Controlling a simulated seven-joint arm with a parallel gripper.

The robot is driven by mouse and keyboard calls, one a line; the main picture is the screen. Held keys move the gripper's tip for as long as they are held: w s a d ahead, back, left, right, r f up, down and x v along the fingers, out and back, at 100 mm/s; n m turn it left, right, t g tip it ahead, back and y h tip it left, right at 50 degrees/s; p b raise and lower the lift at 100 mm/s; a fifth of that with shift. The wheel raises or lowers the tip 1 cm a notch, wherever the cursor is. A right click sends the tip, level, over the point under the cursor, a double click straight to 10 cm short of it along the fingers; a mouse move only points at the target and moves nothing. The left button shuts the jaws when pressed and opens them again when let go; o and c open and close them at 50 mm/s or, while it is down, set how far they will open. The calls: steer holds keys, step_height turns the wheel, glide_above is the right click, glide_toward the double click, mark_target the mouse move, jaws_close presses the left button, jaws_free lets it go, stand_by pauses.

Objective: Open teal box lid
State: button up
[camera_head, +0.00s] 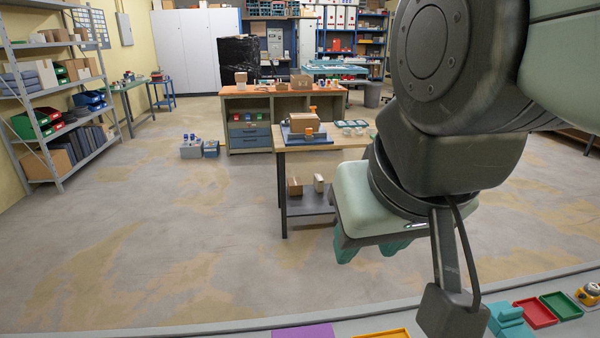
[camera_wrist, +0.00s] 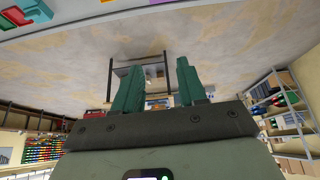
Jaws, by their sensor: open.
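A teal box (camera_head: 508,318) sits on the table at the bottom right of the head view, partly cut off by the frame and partly hidden by my wrist camera mount. I cannot tell its lid's state. A teal piece (camera_wrist: 36,10) shows at the top left corner of the wrist view, probably the same box. My gripper (camera_head: 372,250) is raised beyond the table's far edge, to the left of the teal box and well apart from it. In the wrist view my gripper's green fingers (camera_wrist: 156,70) stand apart with nothing between them.
On the table are a red tray (camera_head: 536,313), a green tray (camera_head: 562,306), a yellow-orange tray (camera_head: 385,334) and a purple piece (camera_head: 303,332). A small round device (camera_head: 589,294) lies at the right edge. A bench with a cardboard box (camera_head: 304,122) stands farther off across open floor.

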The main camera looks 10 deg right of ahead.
steer(key=w+d+f+m+g+y, duration=0.1)
steer(key=w+d+m+g, duration=0.1)
steer(key=w+d+m, duration=0.65)
steer(key=m+g+h, duration=0.1)
steer(key=m+g, duration=0.3)
steer(key=m, duration=0.6)
glide_above(513, 310)
step_height(513, 310, down, 27)
step_height(513, 310, down, 11)
steer(key=shift+r, duration=0.1)
steer(key=shift+c, duration=0.4)
